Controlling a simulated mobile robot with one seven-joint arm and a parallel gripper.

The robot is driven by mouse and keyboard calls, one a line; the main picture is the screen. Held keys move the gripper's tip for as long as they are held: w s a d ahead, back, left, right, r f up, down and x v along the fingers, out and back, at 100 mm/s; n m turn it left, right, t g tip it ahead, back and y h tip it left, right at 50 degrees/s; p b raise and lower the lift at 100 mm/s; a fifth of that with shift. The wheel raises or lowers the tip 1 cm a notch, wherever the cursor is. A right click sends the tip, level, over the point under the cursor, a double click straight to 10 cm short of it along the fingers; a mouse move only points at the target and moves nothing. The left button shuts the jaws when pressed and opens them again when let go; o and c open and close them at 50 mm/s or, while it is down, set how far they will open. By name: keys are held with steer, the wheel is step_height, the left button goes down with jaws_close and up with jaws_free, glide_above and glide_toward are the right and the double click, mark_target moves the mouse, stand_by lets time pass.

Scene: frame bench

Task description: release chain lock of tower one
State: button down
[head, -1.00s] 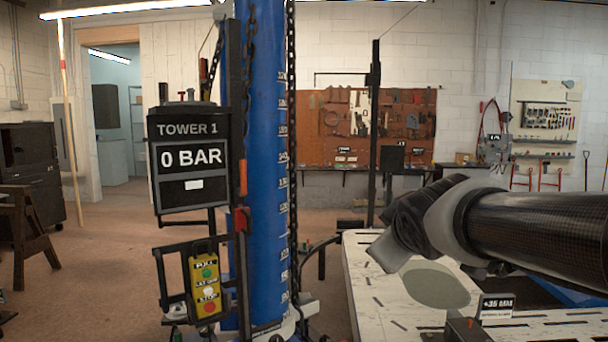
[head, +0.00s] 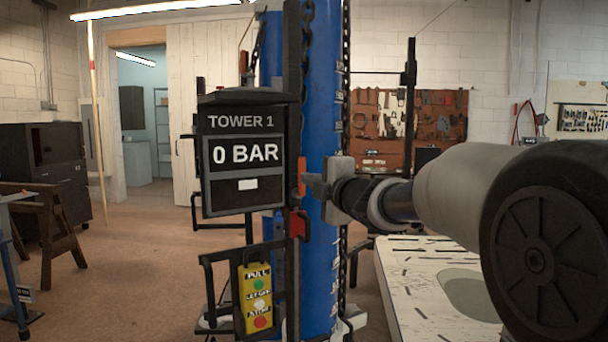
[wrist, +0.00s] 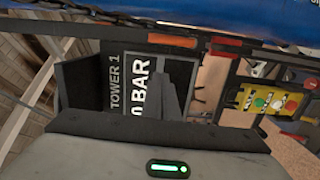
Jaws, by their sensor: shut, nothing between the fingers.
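Tower one is a blue column (head: 321,110) with dark chains (head: 346,85) beside it and a black post in front. An orange piece (head: 301,178) and a red lever-like piece (head: 299,226) sit on that post; I cannot tell which is the chain lock. Both show in the wrist view, the orange piece (wrist: 172,40) left of the red one (wrist: 228,47). My gripper (head: 314,186) is shut and empty, its tips beside the orange piece in the head view. In the wrist view its shut fingers (wrist: 170,95) overlap the display; contact with the post cannot be told.
The display (head: 244,160) reads "TOWER 1, 0 BAR" and hangs left of the post. Below it a yellow pull/stop button box (head: 258,298) sits in a black frame. A white slotted bench (head: 410,285) stands at right. Open floor lies at left.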

mark_target(300, 171)
steer(key=shift+w+a+n, duration=0.2)
steer(key=shift+a+n, duration=0.2)
steer(key=shift+a, duration=0.2)
steer(key=shift+w+a+p, duration=0.4)
steer(key=shift+w+p, duration=0.35)
steer(key=shift+w, duration=1.15)
steer(key=shift+w+a+p, duration=0.35)
steer(key=shift+w+p, duration=0.35)
steer(key=shift+w, duration=1.2)
steer(key=shift+w+a+p, duration=0.4)
steer(key=shift+w+p, duration=0.35)
steer(key=shift+w, duration=1.15)
